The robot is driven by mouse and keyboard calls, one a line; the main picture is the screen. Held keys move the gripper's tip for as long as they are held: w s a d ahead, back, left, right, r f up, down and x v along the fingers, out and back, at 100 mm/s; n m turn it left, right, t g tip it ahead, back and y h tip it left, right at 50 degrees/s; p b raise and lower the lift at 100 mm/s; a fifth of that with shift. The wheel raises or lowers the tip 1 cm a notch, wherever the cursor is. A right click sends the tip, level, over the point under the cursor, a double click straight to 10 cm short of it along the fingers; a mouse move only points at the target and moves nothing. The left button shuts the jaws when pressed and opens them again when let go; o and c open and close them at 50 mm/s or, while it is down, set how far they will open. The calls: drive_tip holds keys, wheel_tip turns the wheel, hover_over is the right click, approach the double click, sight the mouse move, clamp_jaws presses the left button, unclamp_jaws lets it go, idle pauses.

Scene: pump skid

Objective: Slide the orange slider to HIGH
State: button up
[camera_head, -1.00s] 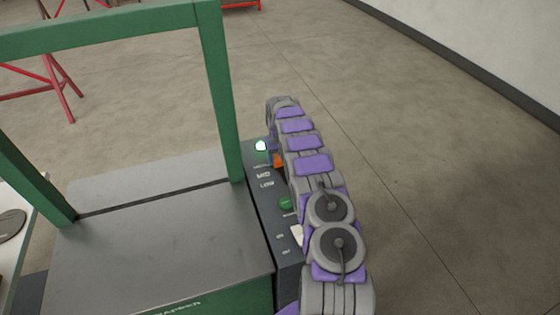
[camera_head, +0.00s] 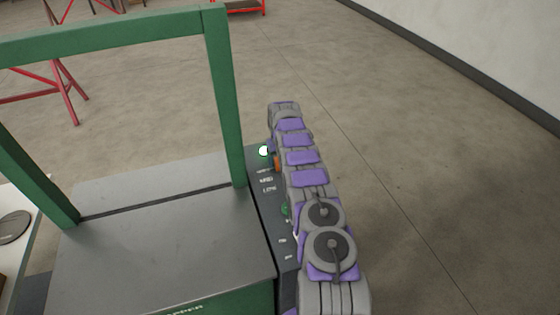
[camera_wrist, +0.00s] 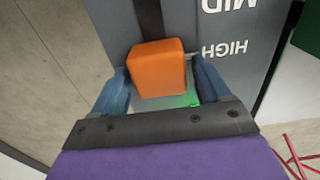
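The orange slider (camera_wrist: 158,70) is a block-shaped knob on a dark slot in the grey panel. In the wrist view it sits beside the HIGH label (camera_wrist: 225,48), past the MID label (camera_wrist: 230,5). My gripper (camera_wrist: 160,75) has one blue finger on each side of it. The left finger is close against the knob, and a narrow gap shows at the right finger. In the head view the slider (camera_head: 278,162) shows only partly beside my arm, and my fingers are hidden there. A green glow (camera_wrist: 190,98) shows below the knob in the wrist view.
A bright white-green lamp (camera_head: 263,151) sits at the panel's far end. A green frame post (camera_head: 225,100) rises just left of the panel. A green button (camera_head: 285,210) is partly covered by my arm. The floor to the right is clear.

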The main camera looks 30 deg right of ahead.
drive_tip(key=shift+o, duration=0.2)
drive_tip(key=shift+s, duration=0.1)
wheel_tip(320, 180, up, 17)
drive_tip(key=p, duration=0.8)
drive_tip(key=shift+d, duration=0.15)
idle(0.4)
